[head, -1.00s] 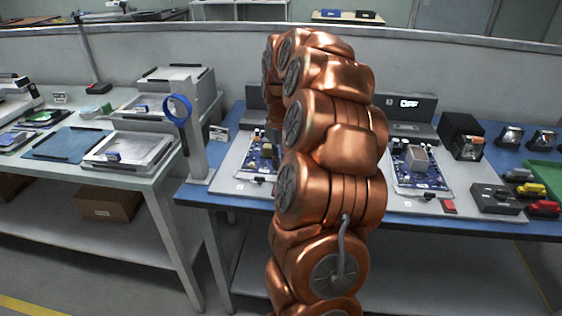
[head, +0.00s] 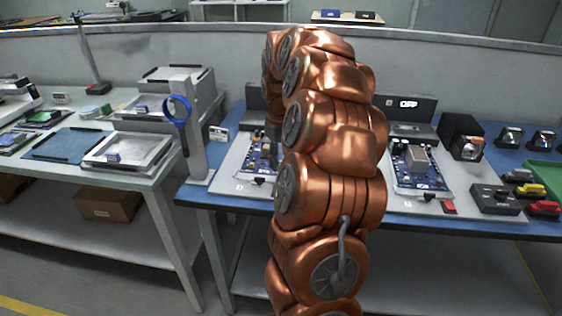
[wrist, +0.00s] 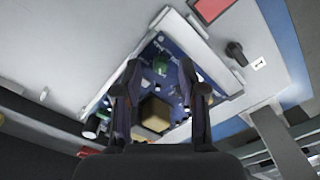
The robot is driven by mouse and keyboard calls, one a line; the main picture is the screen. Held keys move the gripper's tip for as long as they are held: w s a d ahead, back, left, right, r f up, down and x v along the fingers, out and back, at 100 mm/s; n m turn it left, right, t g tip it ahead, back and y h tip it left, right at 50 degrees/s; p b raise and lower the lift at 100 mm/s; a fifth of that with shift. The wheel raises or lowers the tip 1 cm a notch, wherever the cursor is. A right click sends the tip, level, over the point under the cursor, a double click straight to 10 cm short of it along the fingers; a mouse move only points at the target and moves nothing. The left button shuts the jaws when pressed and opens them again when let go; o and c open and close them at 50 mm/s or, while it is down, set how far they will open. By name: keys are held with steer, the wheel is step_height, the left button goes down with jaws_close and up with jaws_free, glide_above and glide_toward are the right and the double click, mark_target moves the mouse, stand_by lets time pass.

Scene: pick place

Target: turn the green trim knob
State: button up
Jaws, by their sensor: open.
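A small green part (wrist: 161,66), seemingly the green trim knob, stands on a blue circuit board (wrist: 180,62) in the wrist view. My gripper (wrist: 160,90) is open above this board, its dark fingers on either side of the view. The green part shows between and beyond the fingertips, apart from them. A tan block (wrist: 155,112) on the board also lies between the fingers. In the head view the left board (head: 257,162) is partly hidden by my copper arm, and I cannot pick out the green part there.
A black switch (wrist: 235,52) and a red piece (wrist: 212,8) are on the grey panel beside the board. A second board (head: 415,172), a dark control box (head: 495,199) and a black lamp housing (head: 462,136) stand to the right. A blue magnifier ring (head: 178,110) is at left.

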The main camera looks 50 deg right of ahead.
step_height(320, 180, up, 11)
stand_by(0.5)
stand_by(0.6)
steer(key=s+a+f+n+g, duration=0.1)
steer(key=s+a+f, duration=0.15)
steer(key=a, duration=0.85)
steer(key=s+a+f+n, duration=0.15)
steer(key=s+a, duration=0.25)
steer(key=a, duration=0.8)
steer(key=s+a+f+g, duration=0.1)
steer(key=s+a+f, duration=0.4)
steer(key=s, duration=0.4)
steer(key=s+a+f+g, duration=0.1)
steer(key=s+a+f, duration=0.4)
steer(key=s, duration=0.5)
step_height(320, 180, up, 18)
steer(key=w+t+p, duration=0.1)
steer(key=p, duration=1.6)
steer(key=shift+w+r, duration=0.15)
steer(key=shift+r, duration=0.05)
